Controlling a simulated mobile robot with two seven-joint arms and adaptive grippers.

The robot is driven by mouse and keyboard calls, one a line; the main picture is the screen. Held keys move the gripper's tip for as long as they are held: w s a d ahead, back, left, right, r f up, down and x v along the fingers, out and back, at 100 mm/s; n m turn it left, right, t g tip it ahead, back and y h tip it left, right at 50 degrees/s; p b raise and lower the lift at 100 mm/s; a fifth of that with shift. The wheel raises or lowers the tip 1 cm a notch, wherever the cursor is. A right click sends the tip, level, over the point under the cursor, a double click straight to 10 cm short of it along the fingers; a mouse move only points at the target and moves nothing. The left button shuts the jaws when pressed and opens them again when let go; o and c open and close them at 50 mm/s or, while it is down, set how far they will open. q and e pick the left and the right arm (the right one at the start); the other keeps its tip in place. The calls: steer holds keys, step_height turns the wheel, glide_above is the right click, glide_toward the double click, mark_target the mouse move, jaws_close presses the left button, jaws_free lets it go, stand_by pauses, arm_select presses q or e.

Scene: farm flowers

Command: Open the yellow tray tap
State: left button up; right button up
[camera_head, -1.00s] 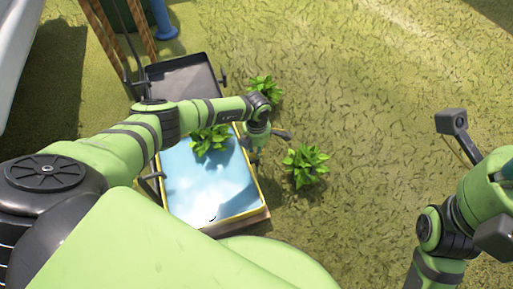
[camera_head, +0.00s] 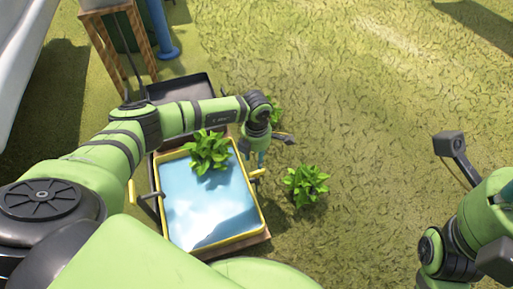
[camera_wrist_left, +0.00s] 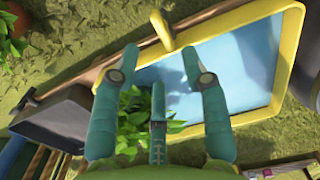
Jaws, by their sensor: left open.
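The yellow tray (camera_head: 233,241) holds blue water and stands on a wooden base below my left arm. It fills the upper right of the left wrist view (camera_wrist_left: 285,60). Its yellow tap (camera_head: 257,174) sticks out from the tray's right side, and shows as a yellow hooked piece at the rim in the wrist view (camera_wrist_left: 161,30). My left gripper (camera_head: 261,160) is open, with teal fingers pointing toward the rim beside the tap. In the wrist view the tap lies ahead of and between the fingertips (camera_wrist_left: 160,62), apparently apart from them.
A leafy plant (camera_head: 208,150) shows at the tray's far end. Other plants (camera_head: 305,184) stand on the ground to the right. A dark tray (camera_head: 182,88) is behind, near a blue post (camera_head: 160,30). The grass on the right is open.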

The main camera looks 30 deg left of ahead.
arm_select(q)
steer(key=shift+r, duration=2.25)
